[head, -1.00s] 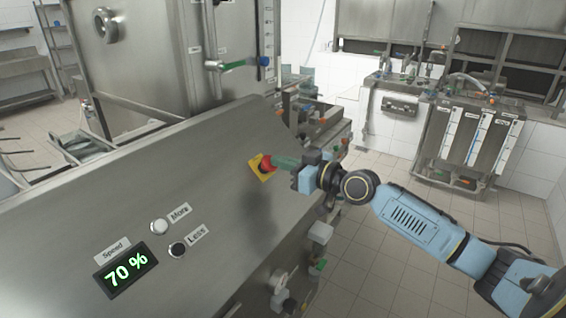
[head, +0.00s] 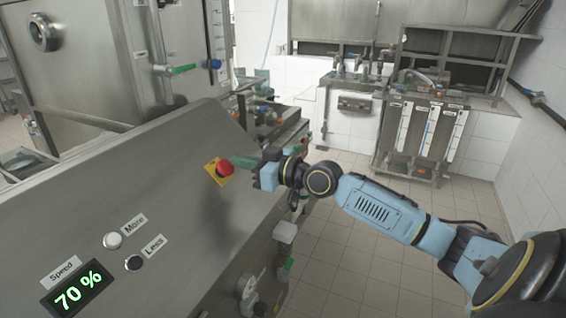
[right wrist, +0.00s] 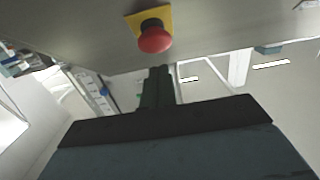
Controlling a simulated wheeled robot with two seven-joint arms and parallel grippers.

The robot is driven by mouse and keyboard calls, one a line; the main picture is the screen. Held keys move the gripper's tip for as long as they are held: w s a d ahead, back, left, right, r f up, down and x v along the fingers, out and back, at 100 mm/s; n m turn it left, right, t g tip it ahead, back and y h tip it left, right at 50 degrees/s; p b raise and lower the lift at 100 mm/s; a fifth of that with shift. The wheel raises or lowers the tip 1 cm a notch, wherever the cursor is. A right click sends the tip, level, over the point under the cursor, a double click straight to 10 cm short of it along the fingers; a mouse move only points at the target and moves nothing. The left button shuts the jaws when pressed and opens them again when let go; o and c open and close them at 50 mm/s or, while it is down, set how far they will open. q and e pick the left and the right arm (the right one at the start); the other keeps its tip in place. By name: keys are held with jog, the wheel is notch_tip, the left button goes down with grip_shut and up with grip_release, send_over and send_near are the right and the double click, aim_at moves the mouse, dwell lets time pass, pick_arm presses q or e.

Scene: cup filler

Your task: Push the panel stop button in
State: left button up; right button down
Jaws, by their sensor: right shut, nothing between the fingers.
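The stop button is a red mushroom head (head: 226,168) on a yellow square plate (head: 215,173), set on the sloping steel panel (head: 150,190). In the right wrist view the red button (right wrist: 154,37) stands out from its yellow plate, above the fingertips. My right gripper (head: 240,161) has green fingers, shut and empty, and lies just to the right of the button in the head view. In the right wrist view the shut fingers (right wrist: 158,72) point toward the panel, with a small gap between their tips and the button. My left gripper is not in view.
The panel also carries a white More button (head: 113,240), a black Less button (head: 133,263) and a Speed display (head: 76,295) reading 70 %. Valves and fittings (head: 285,233) stick out along the panel's right edge. Tiled floor is open to the right.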

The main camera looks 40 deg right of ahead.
jog(key=r+b+v, duration=0.1)
jog(key=b+v, duration=0.3)
jog(key=v, duration=0.7)
jog(key=shift+b, duration=0.35)
jog(key=shift+r, duration=0.2)
